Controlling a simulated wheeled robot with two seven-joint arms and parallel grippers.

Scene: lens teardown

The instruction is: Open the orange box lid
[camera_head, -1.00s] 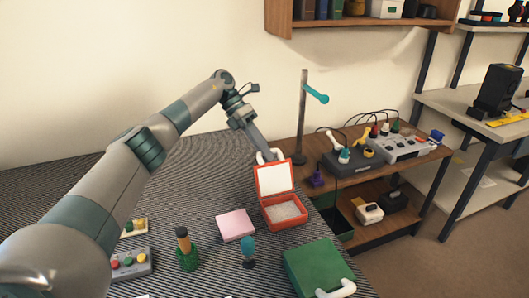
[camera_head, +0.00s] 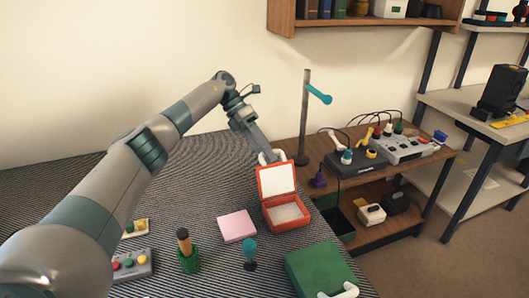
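The orange box (camera_head: 287,214) stands on the dark striped mat near its right edge. Its lid (camera_head: 276,180) is raised and stands roughly upright at the back, with a pale inner face. The box is open and shows a whitish lining. My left gripper (camera_head: 270,157) is at the top edge of the lid, by a white handle there. Its fingers are too small and partly hidden, so I cannot tell whether they grip the handle. My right gripper is out of view.
A pink block (camera_head: 237,226) lies left of the box. A teal-topped stand (camera_head: 249,252), a green holder (camera_head: 187,254) and a green case (camera_head: 321,267) are in front. A wooden bench (camera_head: 390,170) with devices and a metal post (camera_head: 304,115) are behind right.

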